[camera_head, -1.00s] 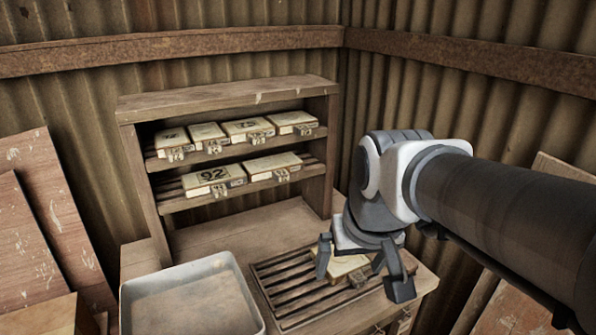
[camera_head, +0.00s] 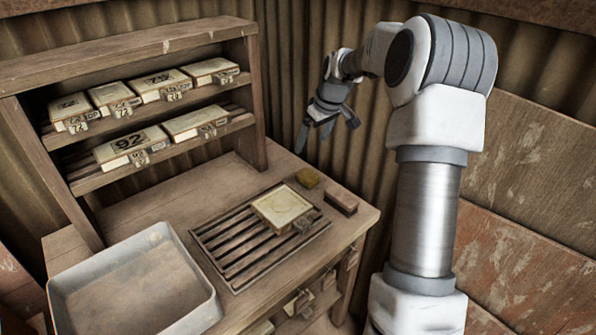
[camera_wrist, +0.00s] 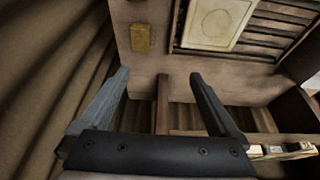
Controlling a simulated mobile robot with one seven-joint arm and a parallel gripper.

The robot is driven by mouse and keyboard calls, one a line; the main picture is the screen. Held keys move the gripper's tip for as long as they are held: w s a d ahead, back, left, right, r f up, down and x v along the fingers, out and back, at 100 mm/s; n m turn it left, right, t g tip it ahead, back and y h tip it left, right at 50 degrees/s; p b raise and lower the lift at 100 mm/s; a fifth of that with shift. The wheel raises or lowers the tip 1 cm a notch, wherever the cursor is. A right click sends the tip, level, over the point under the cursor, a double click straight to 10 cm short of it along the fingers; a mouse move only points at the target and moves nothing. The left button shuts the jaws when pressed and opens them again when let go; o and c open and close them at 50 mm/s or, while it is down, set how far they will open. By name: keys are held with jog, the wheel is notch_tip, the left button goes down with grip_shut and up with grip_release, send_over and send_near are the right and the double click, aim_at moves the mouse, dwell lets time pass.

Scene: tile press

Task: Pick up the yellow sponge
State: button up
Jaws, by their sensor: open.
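The small yellow sponge (camera_head: 307,178) lies on the bench near its back right edge, beside the slatted rack. It also shows in the wrist view (camera_wrist: 140,38), at the top and left of centre, beyond my fingertips. My gripper (camera_head: 328,133) is open and empty, raised above the back of the bench near the corrugated wall. Its two fingers (camera_wrist: 160,78) stand wide apart in the wrist view, with nothing held between them. The sponge is clear of both fingers.
A reddish-brown block (camera_head: 341,202) lies just right of the sponge. A cream tile (camera_head: 282,207) sits on the slatted rack (camera_head: 232,248). A metal tray (camera_head: 204,312) stands at front left. A wooden shelf (camera_head: 252,100) holds several numbered tile boxes.

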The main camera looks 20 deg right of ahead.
jog(key=w+d+f, duration=0.2)
jog(key=d+f, duration=0.1)
jog(key=d, duration=0.1)
send_over(308, 175)
jog(key=s, duration=0.2)
notch_tip(308, 175, down, 11)
jog(key=shift+d+r+b, duration=0.15)
jog(key=shift+b, duration=0.2)
jog(key=shift+d+x, duration=0.15)
jog(key=shift+x, duration=1.3)
jog(key=shift+d+x, duration=0.15)
jog(key=shift+x, duration=1.3)
jog(key=shift+s+a, duration=0.1)
jog(key=c, duration=1.4)
